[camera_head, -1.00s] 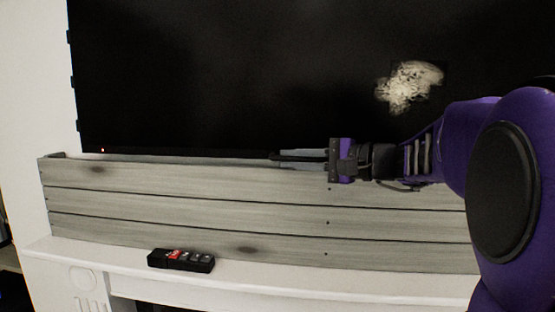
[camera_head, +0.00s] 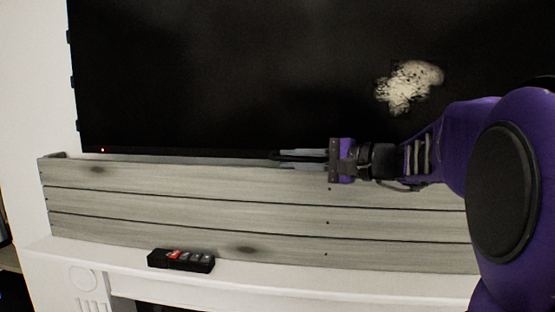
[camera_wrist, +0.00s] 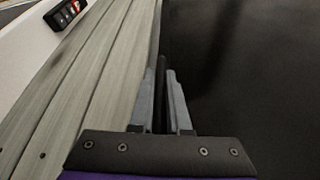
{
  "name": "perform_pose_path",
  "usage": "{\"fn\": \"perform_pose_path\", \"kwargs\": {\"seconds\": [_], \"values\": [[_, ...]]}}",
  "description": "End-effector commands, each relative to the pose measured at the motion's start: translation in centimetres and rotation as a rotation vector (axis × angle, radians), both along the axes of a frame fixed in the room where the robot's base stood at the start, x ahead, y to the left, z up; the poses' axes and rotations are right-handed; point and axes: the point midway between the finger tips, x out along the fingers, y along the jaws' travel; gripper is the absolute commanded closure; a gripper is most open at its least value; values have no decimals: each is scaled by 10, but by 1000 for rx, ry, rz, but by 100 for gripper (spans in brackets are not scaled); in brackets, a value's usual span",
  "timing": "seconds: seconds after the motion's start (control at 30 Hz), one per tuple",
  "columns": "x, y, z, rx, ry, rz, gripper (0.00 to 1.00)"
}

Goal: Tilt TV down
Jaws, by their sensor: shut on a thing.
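The TV (camera_head: 230,75) is a large black screen that fills the upper part of the head view, with a small red light at its lower left. It also fills the right side of the wrist view (camera_wrist: 250,80). My gripper (camera_head: 280,157) is at the TV's bottom edge, just above the grey wooden planks. In the wrist view my gripper (camera_wrist: 160,85) has its two fingers close on either side of a thin dark edge, the TV's lower edge. It is shut on that edge. The exact contact at the fingertips is hard to make out.
A grey plank panel (camera_head: 180,205) stands below and in front of the TV's lower edge, close to my fingers. A pale reflection shows on the screen.

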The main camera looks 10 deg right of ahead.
Motion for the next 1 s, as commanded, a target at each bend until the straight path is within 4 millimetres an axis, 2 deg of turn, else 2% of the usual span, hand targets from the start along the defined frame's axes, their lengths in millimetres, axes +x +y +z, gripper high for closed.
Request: {"fn": "perform_pose_path", "kwargs": {"seconds": [0.33, 0.67, 0.7, 0.83, 1.0], "values": [[26, -8, -8, -25, -80, 0, 100], [28, -9, -5, -27, -87, -1, 100], [28, -9, -5, -27, -87, -1, 78], [27, -9, -5, -28, -87, -1, 55], [27, -9, -6, -28, -85, 0, 55]]}}
